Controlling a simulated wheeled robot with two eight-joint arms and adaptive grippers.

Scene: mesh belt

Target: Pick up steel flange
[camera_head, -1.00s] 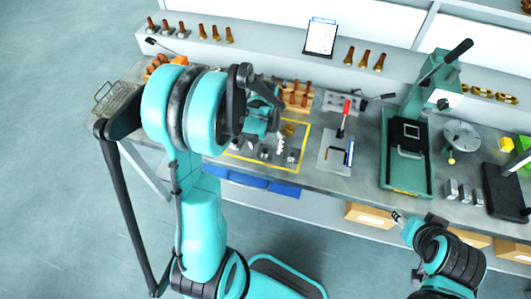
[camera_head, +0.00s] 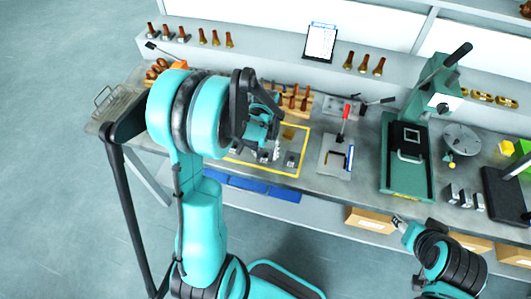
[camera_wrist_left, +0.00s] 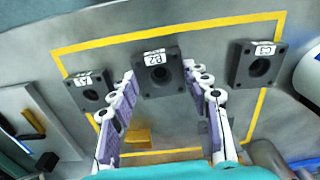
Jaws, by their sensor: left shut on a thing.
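Grey square steel flanges with round holes and white labels stand in a row in the left wrist view. The middle one, marked B2 (camera_wrist_left: 158,78), sits between the two fingertips of my left gripper (camera_wrist_left: 160,82), which is shut on it. Another flange (camera_wrist_left: 90,92) is to its left, and the one marked C3 (camera_wrist_left: 257,66) is to its right. In the head view my left gripper (camera_head: 276,150) is over the yellow-outlined area, and my arm hides part of it. My right gripper (camera_head: 399,221) is low in front of the bench, small and unclear.
A yellow line (camera_wrist_left: 170,31) frames the flanges. A brass-coloured block (camera_wrist_left: 138,138) lies inside it. To the right in the head view are a red-handled clamp plate (camera_head: 336,157) and a green press (camera_head: 407,160). Blue bins (camera_head: 252,187) hang under the bench edge.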

